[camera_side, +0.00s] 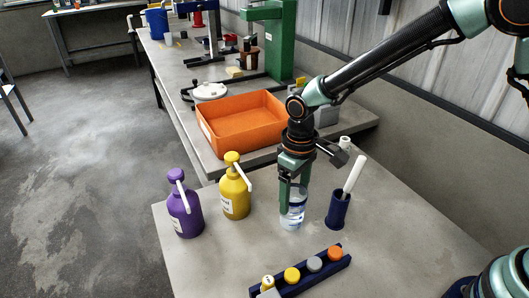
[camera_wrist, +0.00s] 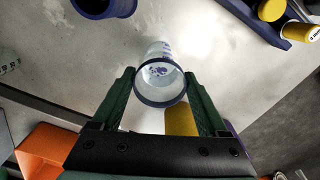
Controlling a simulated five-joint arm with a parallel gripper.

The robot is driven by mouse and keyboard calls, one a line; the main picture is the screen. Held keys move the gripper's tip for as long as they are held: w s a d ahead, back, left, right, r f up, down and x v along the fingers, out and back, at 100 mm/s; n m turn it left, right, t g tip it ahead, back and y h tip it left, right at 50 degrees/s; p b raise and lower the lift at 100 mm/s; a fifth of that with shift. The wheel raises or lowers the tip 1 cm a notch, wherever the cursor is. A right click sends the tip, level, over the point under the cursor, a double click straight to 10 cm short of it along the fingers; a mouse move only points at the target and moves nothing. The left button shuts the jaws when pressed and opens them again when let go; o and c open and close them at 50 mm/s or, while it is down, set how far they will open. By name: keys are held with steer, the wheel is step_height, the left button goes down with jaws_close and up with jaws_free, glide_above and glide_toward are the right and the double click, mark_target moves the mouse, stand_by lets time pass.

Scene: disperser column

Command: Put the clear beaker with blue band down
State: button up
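The clear beaker with blue band (camera_side: 292,214) is upright between the fingers of my gripper (camera_side: 294,195) in the side view, low over the near table. I cannot tell whether its base touches the table top. In the wrist view I look into the beaker (camera_wrist: 161,82) through its dark blue rim. The green fingers of my gripper (camera_wrist: 160,90) lie close against both sides of it and appear shut on it. Part of the beaker is hidden behind a finger in the side view.
A dark blue holder (camera_side: 338,210) with a white rod stands close right of the beaker. Yellow (camera_side: 236,198) and purple (camera_side: 185,212) pump bottles stand left. A blue rack (camera_side: 300,275) with coloured caps is in front. An orange tray (camera_side: 243,137) is behind. Clear table lies at right.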

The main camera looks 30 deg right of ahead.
steer(key=shift+o, duration=0.6)
step_height(320, 180, up, 12)
steer(key=f, duration=0.1)
steer(key=s+d+r+m+t, duration=0.2)
steer(key=s+d, duration=0.3)
steer(key=d, duration=0.3)
steer(key=s+d+r+m+t, duration=0.2)
steer(key=s+d+r, duration=0.3)
steer(key=d, duration=0.4)
steer(key=shift+s+d+r+m+t, duration=0.15)
steer(key=shift+s+d+m+t, duration=0.15)
steer(key=shift+t, duration=0.5)
